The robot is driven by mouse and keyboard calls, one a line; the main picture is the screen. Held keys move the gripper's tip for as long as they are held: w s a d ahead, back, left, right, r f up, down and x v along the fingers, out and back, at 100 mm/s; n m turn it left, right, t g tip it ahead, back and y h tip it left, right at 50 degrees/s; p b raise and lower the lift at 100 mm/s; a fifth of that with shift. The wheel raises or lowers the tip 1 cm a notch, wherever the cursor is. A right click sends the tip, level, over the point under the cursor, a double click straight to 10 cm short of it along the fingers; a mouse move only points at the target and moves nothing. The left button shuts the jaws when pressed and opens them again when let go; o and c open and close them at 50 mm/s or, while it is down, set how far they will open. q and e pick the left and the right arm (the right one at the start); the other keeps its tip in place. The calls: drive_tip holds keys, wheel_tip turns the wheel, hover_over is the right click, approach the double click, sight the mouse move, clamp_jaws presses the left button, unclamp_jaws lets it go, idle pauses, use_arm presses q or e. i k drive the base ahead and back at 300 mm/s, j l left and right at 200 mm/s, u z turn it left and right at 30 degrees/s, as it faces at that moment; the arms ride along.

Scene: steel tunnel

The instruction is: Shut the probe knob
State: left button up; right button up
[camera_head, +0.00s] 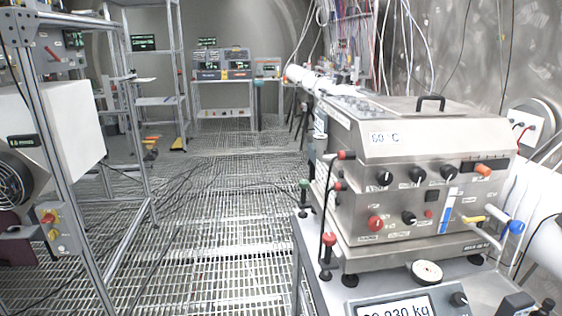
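A steel machine (420,160) with a black top handle and a "60 °C" label stands on a cart at the right. Its front has several black knobs in an upper row, one of them (384,178), plus a red knob (375,223) and another black knob (409,218) below. An orange knob (483,170) sits at the upper right. The small labels are not readable, so I cannot tell which is the probe knob. Neither of my grippers is in view.
A scale with a display (395,308) is at the machine's front. A metal rack (60,160) stands left. The grated floor (215,215) between is mostly clear, with cables.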

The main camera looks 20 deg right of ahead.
sight(448, 172)
drive_tip(key=z, duration=1.5)
